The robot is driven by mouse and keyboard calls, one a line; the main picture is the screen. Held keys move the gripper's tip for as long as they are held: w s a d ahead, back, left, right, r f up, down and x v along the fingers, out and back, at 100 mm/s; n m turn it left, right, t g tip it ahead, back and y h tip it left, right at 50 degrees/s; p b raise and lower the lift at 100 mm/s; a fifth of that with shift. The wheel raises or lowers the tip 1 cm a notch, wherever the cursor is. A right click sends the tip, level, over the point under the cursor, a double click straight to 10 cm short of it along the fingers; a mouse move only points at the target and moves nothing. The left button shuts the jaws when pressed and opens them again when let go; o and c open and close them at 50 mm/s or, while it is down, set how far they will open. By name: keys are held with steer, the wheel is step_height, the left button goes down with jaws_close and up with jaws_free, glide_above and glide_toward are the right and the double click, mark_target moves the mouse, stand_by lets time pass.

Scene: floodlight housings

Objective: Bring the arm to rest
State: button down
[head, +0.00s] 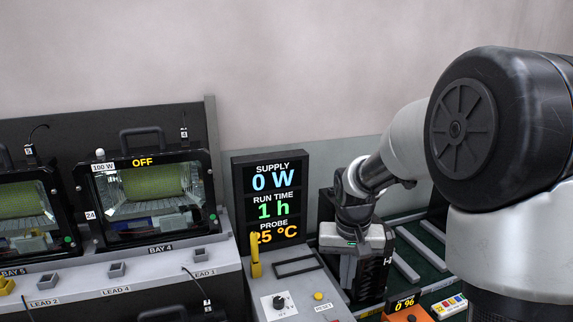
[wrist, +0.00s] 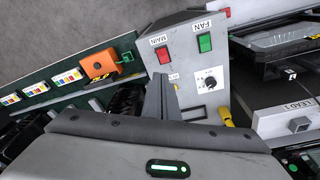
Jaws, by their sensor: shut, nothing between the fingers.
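My gripper (head: 347,278) hangs fingers-down at the end of my arm in the head view, just right of the grey control panel (head: 284,300). In the wrist view the fingers of my gripper (wrist: 160,95) are together, with nothing between them. They appear in front of the grey control box (wrist: 190,50), which carries a red MAIN switch (wrist: 163,55) and a green FAN switch (wrist: 205,43). I cannot tell how far the fingertips are from the box.
The display (head: 272,200) reads 0 W, 1 h, 25 °C. A yellow probe (head: 255,262) stands before it. The floodlight housing (head: 150,195) at bay 4 reads OFF. An orange meter (wrist: 98,65) sits beside the control box. The wall space above is clear.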

steer(key=s+r+n+t+p, duration=0.1)
steer(key=s+r+t, duration=0.3)
steer(key=s+r, duration=1.3)
steer(key=s+p, duration=0.1)
steer(key=s, duration=0.3)
steer(key=shift+s+a+n+y+p, duration=0.2)
steer(key=shift+n+y+p, duration=0.1)
steer(key=shift+n+p, duration=0.1)
steer(key=shift+w+r, duration=0.1)
